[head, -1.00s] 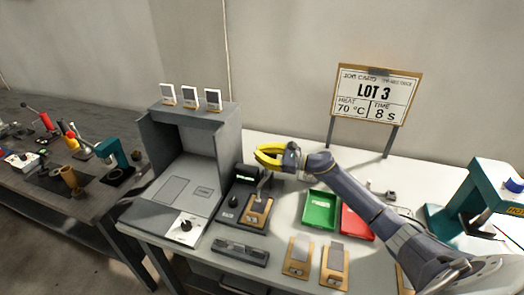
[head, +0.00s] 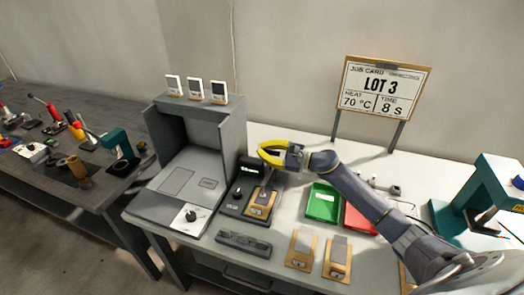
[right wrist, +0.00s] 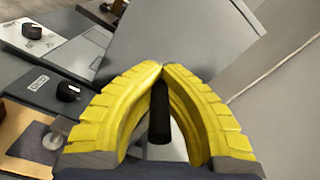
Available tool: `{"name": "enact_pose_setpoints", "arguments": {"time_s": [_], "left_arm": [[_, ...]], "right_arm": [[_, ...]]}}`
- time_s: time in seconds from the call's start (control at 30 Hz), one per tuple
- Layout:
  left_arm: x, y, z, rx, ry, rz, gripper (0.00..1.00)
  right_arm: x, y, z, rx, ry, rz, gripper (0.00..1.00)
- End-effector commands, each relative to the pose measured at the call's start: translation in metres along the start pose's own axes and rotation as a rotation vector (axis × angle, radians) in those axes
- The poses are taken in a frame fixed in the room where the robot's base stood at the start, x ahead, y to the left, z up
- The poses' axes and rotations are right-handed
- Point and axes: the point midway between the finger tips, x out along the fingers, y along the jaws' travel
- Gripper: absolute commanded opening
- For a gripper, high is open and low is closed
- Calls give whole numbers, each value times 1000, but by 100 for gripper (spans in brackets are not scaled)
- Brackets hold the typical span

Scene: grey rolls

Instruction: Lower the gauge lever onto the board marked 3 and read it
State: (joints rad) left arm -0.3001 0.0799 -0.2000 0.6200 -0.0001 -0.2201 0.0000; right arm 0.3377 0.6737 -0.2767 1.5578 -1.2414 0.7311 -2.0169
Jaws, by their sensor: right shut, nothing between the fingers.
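The gauge (head: 233,201) is a dark grey unit with a knob and a small lit green display (head: 250,168), too small to read. A tan board with a grey pad (head: 259,208) lies on it; its marking is not legible. My right gripper (head: 262,150) has yellow fingers and is above the gauge, beside its display. In the right wrist view its fingertips (right wrist: 163,67) meet, shut and empty. A black rod (right wrist: 159,112), seemingly the lever handle, shows in the gap behind the fingers; I cannot tell if they touch it. My left gripper is not in view.
A grey open-fronted booth (head: 197,150) stands left of the gauge. A green tray (head: 323,203) and a red tray (head: 358,219) are to the right, under my right arm. More boards (head: 301,249) lie at the front. A job card (head: 381,92) reads LOT 3, 70 °C, 8 s.

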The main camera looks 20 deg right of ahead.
Motion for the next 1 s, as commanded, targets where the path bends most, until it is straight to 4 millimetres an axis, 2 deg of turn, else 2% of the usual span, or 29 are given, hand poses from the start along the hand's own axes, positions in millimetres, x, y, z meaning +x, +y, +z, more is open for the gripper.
{"name": "enact_pose_setpoints", "arguments": {"time_s": [0.07, 0.37, 0.73, 1.0], "left_arm": [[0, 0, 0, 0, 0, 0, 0], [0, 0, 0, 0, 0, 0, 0], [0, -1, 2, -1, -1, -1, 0], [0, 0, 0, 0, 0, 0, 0]], "right_arm": [[1, -1, 3, 0, -5, 0, 3], [0, 0, 1, 1, -2, 1, 38], [-6, 0, 0, 1, 1, 1, 38], [-48, 1, -1, 2, 3, 1, 38]]}}
